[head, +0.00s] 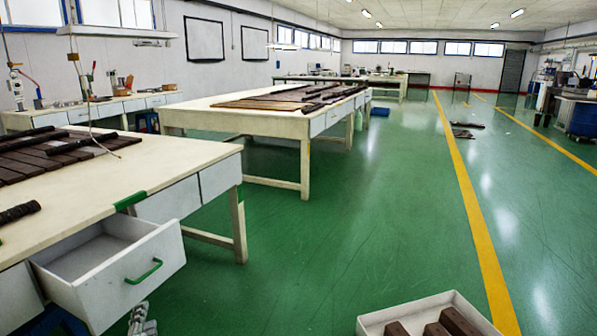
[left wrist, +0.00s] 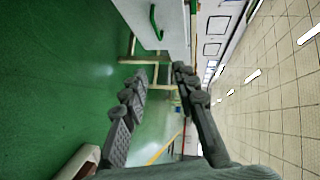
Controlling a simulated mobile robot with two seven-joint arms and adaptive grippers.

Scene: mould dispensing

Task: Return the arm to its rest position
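My right gripper is in neither view.
The white drawer (head: 150,264) with a green handle is pulled out of the near table (head: 150,160) and looks empty. A white box (head: 375,322) with brown blocks stands at the lower right. The green floor between them is clear. More tables stand behind.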

